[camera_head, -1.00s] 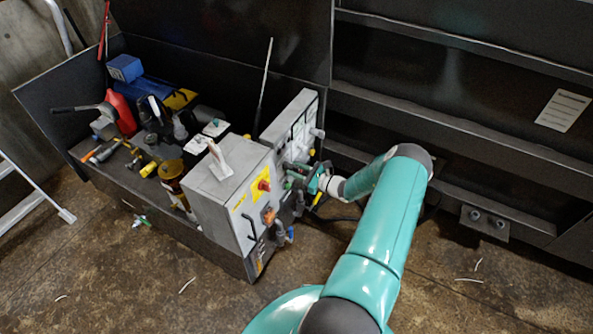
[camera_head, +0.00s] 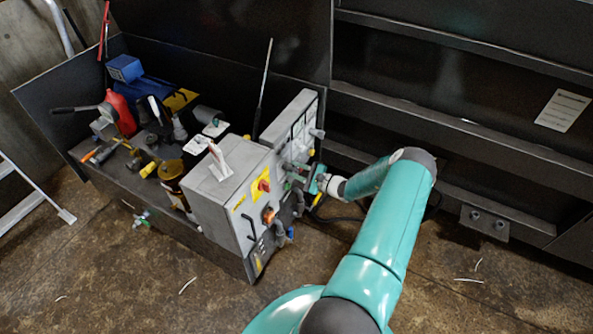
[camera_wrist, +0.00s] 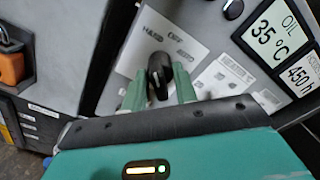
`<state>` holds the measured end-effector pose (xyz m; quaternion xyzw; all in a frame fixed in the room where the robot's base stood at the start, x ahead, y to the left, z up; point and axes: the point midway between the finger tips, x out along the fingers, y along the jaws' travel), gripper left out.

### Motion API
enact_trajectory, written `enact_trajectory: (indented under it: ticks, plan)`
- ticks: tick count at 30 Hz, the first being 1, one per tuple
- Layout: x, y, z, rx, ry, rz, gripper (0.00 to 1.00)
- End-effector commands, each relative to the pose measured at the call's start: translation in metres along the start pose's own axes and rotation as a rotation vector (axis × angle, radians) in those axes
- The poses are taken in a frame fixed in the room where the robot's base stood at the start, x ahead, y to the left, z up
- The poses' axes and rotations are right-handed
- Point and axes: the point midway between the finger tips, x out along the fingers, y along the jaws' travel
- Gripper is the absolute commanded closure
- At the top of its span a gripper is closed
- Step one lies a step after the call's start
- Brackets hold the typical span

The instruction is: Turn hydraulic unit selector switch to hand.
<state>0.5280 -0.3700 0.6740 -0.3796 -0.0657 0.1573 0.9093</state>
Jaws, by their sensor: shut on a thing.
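The selector switch (camera_wrist: 158,75) is a black knob on a pale label plate (camera_wrist: 178,36) marked HAND, OFF and what looks like AUTO in the wrist view. My gripper (camera_wrist: 159,80) is shut on the knob, with one green finger on each side of it. The knob stands roughly upright in this tilted view; I cannot tell exactly which mark it points at. In the head view, my gripper (camera_head: 316,180) is at the front panel (camera_head: 301,135) of the grey control cabinet, and the switch is too small or hidden there.
A display (camera_wrist: 272,37) reads oil 35 °C, beside another black knob (camera_wrist: 233,8). A grey box with a red switch (camera_head: 263,185) on yellow stands left of my gripper.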

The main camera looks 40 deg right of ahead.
Motion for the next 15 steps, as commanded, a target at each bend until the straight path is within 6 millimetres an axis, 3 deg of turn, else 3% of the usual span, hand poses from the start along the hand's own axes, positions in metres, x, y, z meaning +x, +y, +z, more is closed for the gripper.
enact_trajectory:
  ticks: [13, 14, 15]
  plan:
    - [-0.0016, 0.0001, -0.0002, -0.01, 0.0, 0.0, 0.94]
    - [-0.0016, 0.0001, -0.0002, -0.01, 0.0, 0.0, 0.67]
    - [-0.0016, 0.0001, -0.0003, -0.01, 0.0, 0.0, 0.66]
